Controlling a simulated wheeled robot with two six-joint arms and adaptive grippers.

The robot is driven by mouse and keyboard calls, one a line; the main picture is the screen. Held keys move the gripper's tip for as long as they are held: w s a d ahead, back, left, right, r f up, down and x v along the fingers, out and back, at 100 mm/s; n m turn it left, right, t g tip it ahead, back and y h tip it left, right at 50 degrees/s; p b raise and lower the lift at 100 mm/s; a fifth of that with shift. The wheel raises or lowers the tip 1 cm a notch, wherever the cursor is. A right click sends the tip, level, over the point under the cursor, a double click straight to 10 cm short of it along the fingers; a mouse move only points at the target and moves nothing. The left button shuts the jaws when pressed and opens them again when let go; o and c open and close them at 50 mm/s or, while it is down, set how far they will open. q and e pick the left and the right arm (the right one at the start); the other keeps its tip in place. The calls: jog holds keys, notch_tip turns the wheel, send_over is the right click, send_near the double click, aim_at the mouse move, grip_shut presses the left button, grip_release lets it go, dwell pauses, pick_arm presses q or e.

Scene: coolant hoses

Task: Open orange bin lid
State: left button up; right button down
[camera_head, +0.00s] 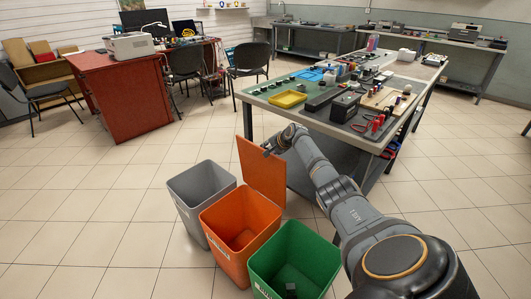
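The orange bin (231,252) stands between a grey bin and a green bin, and its inside shows and looks empty. Its orange lid (261,175) stands up almost vertically at the bin's far right side, so the bin is open. My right arm comes in from the lower right. My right gripper (268,150) is at the upper right edge of the lid, touching or very close to it. Its fingers are small and dark, and I cannot tell whether they are shut on the lid. My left gripper is not in view.
The grey bin (190,213) and the green bin (318,252) are open; a dark object (290,289) lies in the green one. A workbench (262,99) with tools and trays stands just behind my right arm. The tiled floor at left is clear.

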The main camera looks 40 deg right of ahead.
jog(key=c, duration=1)
grip_release()
jog(key=shift+s+d+r, duration=0.1)
jog(key=shift+s, duration=0.05)
jog(key=v, duration=1.1)
jog(key=shift+s+r, duration=0.15)
jog(key=shift+r, duration=0.05)
